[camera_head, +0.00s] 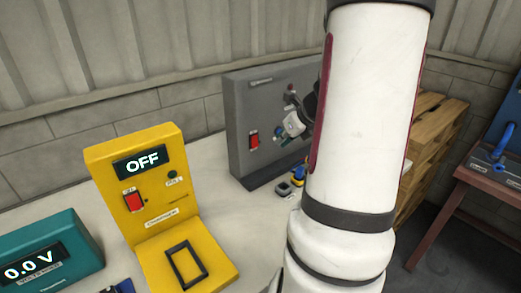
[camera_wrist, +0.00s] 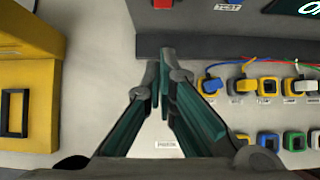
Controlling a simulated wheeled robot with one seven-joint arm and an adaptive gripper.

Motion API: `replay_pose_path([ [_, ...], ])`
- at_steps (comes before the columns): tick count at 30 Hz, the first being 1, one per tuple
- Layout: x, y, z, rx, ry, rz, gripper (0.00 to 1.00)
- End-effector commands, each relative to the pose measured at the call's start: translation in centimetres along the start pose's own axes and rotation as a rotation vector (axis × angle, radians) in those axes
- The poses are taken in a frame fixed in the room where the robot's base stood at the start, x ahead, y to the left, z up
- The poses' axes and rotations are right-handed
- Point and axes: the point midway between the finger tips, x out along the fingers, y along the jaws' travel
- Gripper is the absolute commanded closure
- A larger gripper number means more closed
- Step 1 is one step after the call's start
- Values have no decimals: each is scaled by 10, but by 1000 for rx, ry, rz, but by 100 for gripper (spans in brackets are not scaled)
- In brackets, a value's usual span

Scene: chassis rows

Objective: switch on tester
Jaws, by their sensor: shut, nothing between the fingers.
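A grey panel (camera_head: 270,88) stands at the back with a red rocker switch (camera_head: 254,139) on its face. Its lower part also shows at the top of the wrist view (camera_wrist: 210,42), where the red switch (camera_wrist: 163,3) is cut by the edge. Part of a lit display (camera_wrist: 300,6) shows there; I cannot read it whole. My gripper (camera_wrist: 158,76) is shut and empty, its fingertips near the panel's foot, below the red switch in the wrist view. In the head view my arm hides much of the panel and gripper. I cannot tell whether the fingertips touch the panel.
A yellow unit (camera_head: 190,220) reading OFF, with its own red switch (camera_head: 134,202), stands left of the panel. A teal meter (camera_head: 75,235) reads 0.0 V. Several coloured connectors and wires (camera_wrist: 268,86) lie right of my gripper. Wooden pallets (camera_head: 432,125) stand behind my arm.

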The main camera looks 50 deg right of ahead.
Motion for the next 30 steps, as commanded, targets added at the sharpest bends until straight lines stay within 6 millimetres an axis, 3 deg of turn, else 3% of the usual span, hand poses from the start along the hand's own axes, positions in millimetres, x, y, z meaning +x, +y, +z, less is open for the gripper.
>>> replay_pose_path([
  [8,16,0,-1,1,1,2,100],
  [22,105,0,-1,3,1,2,100],
  [30,124,1,24,-1,0,2,100],
])
